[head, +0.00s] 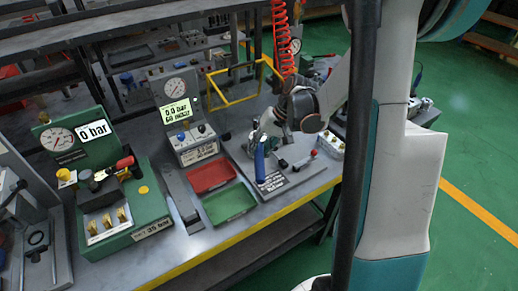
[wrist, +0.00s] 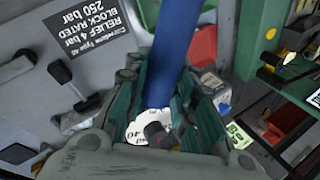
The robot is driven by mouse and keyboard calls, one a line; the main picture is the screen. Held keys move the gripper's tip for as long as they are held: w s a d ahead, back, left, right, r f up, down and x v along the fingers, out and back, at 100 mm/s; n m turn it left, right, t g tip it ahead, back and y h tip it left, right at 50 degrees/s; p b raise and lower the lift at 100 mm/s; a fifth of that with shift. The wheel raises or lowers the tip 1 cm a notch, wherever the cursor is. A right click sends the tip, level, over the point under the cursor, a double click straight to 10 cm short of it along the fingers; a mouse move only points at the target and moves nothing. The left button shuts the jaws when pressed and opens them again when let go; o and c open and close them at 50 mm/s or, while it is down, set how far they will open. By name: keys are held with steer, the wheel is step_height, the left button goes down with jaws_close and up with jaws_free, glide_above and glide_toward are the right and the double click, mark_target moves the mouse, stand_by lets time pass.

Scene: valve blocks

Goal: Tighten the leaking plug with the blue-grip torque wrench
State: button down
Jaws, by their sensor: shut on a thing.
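The blue-grip torque wrench (head: 259,164) stands about upright over the grey plate at the bench's right part. My gripper (head: 266,137) is shut on it near its upper end. In the wrist view the blue grip (wrist: 168,65) runs between the fingers of my gripper (wrist: 160,95), with a white numbered dial (wrist: 150,127) beside it. The wrench's far end is hidden. A green valve block (head: 128,205) with a gauge and a "0 bar" display stands at the left, with several brass plugs (head: 107,220) at its front. I cannot tell which plug leaks.
A red tray (head: 211,176) and a green tray (head: 229,203) lie left of the wrench. A grey test unit (head: 190,140) with a gauge stands behind them. A yellow frame (head: 232,97) and a red coiled hose (head: 283,35) are behind.

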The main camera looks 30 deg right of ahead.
steer(key=shift+f+b, duration=2.1)
steer(key=shift+f, duration=0.3)
steer(key=shift+f+b, duration=1.3)
steer(key=shift+w+a, duration=0.1)
steer(key=shift+a, duration=0.1)
steer(key=shift+w+a+m+t, duration=0.4)
steer(key=shift+w+a+m, duration=0.2)
steer(key=shift+a+m, duration=0.35)
steer(key=shift+w+a+m+t+h+b, duration=0.35)
steer(key=shift+w+a+m+h, duration=0.15)
steer(key=shift+w+a+m, duration=0.4)
stand_by(0.4)
